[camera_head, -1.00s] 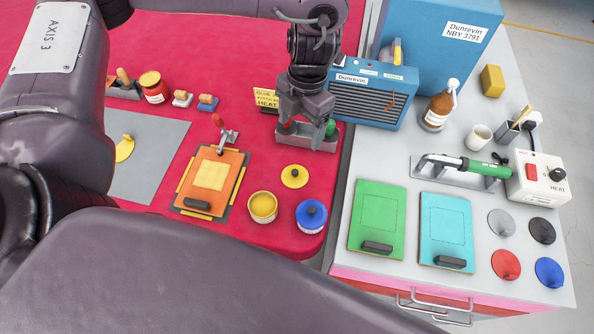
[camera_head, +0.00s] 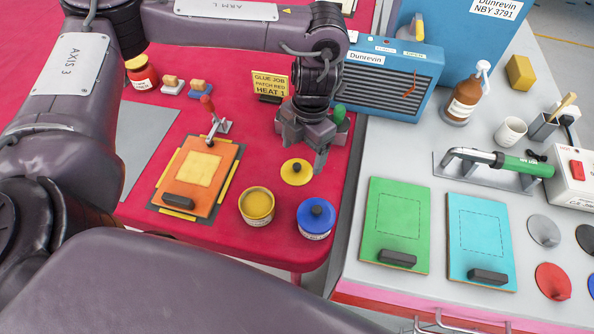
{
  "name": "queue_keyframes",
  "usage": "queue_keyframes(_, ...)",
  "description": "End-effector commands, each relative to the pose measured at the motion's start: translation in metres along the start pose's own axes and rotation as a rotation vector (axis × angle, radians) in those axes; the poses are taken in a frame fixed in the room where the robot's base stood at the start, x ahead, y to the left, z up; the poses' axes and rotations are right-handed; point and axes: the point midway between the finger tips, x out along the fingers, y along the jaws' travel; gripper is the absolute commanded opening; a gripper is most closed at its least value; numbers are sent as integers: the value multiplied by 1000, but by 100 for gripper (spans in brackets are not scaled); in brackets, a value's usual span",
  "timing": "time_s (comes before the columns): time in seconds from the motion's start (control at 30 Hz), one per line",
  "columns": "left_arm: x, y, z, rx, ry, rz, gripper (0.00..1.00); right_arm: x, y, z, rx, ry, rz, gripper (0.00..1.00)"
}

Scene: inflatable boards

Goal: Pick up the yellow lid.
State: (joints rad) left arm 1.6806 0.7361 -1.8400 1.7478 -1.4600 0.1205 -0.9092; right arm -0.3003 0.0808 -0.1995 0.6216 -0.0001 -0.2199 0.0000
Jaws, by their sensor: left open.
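The yellow lid (camera_head: 297,171) lies flat on the red table, a small disc with a dark knob in its middle. It sits behind the open yellow pot (camera_head: 257,206) and the blue-lidded pot (camera_head: 316,217). My left gripper (camera_head: 305,148) points down just behind the lid and slightly right of it. Its jaws are open and nothing shows between them. One fingertip appears close to the lid's right edge; whether they touch I cannot tell. My right gripper is out of view.
An orange board with a yellow patch (camera_head: 202,172) lies left of the lid. A "HEAT 1" sign (camera_head: 269,85) stands behind. A green-topped item (camera_head: 339,114) is partly hidden behind my gripper. The grey bench with green (camera_head: 396,225) and cyan boards (camera_head: 481,240) is at right.

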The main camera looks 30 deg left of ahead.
Motion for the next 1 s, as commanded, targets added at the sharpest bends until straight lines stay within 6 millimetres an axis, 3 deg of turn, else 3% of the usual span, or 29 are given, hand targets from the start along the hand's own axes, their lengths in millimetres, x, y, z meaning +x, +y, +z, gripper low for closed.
queue_keyframes(0.3, 43, 7, -3, -1, 3, -1, 78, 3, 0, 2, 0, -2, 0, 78)
queue_keyframes(0.63, 48, 7, -3, -1, 0, 1, 77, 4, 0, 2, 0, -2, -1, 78)
queue_keyframes(1.0, 49, 7, -3, -1, 2, 0, 28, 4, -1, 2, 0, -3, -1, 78)
